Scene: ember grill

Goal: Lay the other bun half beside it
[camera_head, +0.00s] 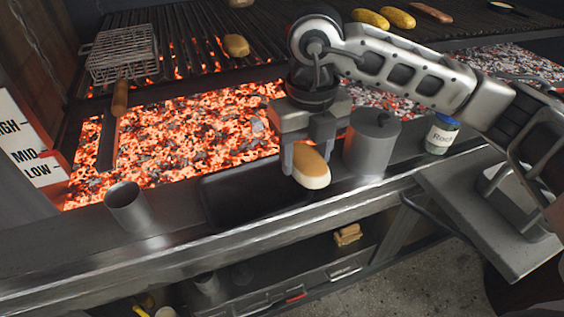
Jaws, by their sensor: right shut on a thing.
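My right gripper (308,158) points down and is shut on a bun half (311,169). The bun half has a golden-brown top face and a paler side. It hangs above the right end of the dark tray (230,203) on the front ledge, left of the grey lidded canister. Another golden-brown bun half (236,45) lies on the grill grate (190,58) at the back, apart from the gripper. My left gripper is out of view.
Glowing coals (190,130) lie between grate and ledge. A wire basket (122,52) with a wooden handle sits at the left of the grate. A metal cup (126,207), the canister (371,145) and a labelled jar (441,134) stand on the ledge. Yellow pieces (398,17) lie back right.

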